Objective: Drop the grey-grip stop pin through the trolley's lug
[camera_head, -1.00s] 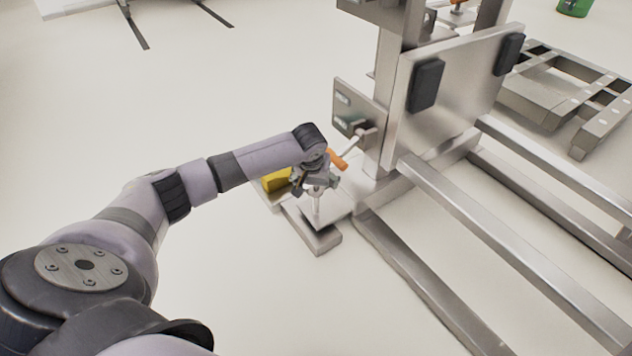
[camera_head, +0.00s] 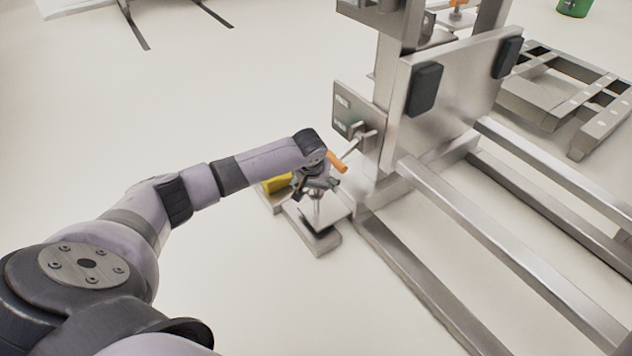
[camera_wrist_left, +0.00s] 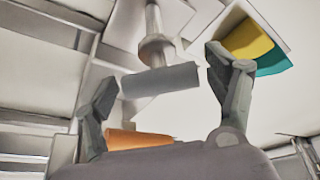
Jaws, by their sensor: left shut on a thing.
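My left gripper (camera_head: 317,185) is low beside the trolley (camera_head: 440,85), at its left front foot. It is shut on the stop pin; the pin's grey grip (camera_wrist_left: 160,80) lies crosswise between the fingers in the left wrist view. The metal shaft (camera_head: 317,209) points down below the gripper, over a flat plate (camera_head: 336,208) at the trolley's base. The lug and its hole are not clear to make out. I cannot tell whether the pin's tip has entered a hole. My right gripper is out of view.
An orange-handled lever (camera_head: 338,162) on the trolley is close by the gripper. Trolley legs (camera_head: 420,280) stretch to the right. The floor at left is clear.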

